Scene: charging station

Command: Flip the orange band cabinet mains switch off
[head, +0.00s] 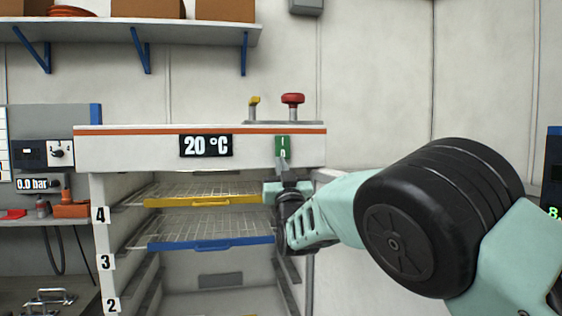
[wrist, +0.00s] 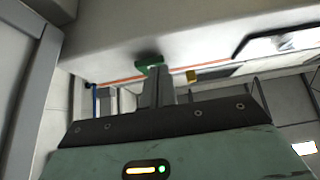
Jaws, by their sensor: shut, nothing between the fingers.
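The cabinet (head: 110,152) has an orange band (head: 235,131) along its top front and a 20 °C display. Its green mains switch (head: 282,142) sits on the front panel right of the display, marked I and 0. My gripper (head: 284,163) is shut and empty, its fingertips at the lower edge of the switch plate. In the wrist view, my gripper's fingers (wrist: 155,82) reach up to the green switch (wrist: 150,61) and hide part of it. I cannot tell whether they touch it or which way the rocker is tipped.
Below the panel are a yellow-fronted rack (head: 205,201) and a blue-fronted rack (head: 210,243) in the open cabinet. A shelf (head: 130,30) hangs above left.

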